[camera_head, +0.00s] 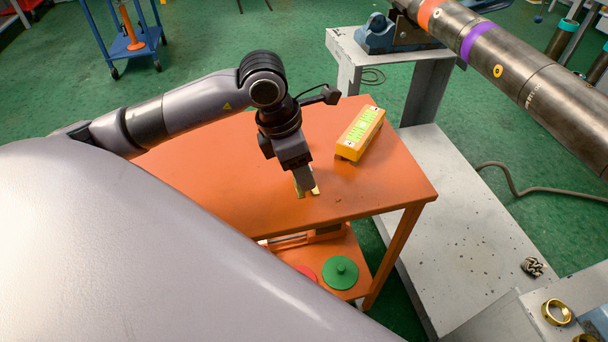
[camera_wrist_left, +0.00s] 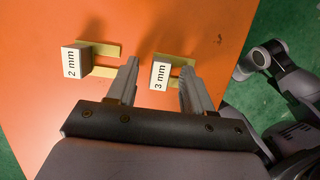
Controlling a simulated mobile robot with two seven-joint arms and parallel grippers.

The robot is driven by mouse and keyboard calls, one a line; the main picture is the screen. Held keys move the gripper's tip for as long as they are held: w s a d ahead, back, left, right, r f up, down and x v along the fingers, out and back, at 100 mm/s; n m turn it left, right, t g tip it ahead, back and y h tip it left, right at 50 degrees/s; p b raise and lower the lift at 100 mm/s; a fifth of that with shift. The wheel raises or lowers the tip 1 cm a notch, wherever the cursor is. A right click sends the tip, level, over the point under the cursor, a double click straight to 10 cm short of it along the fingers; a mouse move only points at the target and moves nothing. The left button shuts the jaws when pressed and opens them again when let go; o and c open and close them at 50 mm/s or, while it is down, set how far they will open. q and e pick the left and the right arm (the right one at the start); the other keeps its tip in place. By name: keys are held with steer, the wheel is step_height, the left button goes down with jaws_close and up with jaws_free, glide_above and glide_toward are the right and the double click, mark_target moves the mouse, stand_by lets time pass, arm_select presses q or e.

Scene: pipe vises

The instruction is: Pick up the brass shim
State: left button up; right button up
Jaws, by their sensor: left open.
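Two brass shims with white label blocks lie on the orange table top in the left wrist view. The one marked 3 mm (camera_wrist_left: 161,75) is between the fingers of my left gripper (camera_wrist_left: 158,68); the one marked 2 mm (camera_wrist_left: 76,60) lies to the left, clear of the fingers. My left gripper is open, with a finger on each side of the 3 mm block; contact cannot be told. In the head view, the left gripper (camera_head: 305,187) points down at the table, with brass (camera_head: 316,189) showing at its fingertips. My right gripper does not show.
The orange table (camera_head: 390,185) also carries a yellow box with a green top (camera_head: 361,131). Its lower shelf holds a green disc (camera_head: 340,271). To the right are a grey stand (camera_head: 460,235) and a large steel pipe (camera_head: 500,55) with orange and purple bands.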

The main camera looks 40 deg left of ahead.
arm_select(q)
jaws_close()
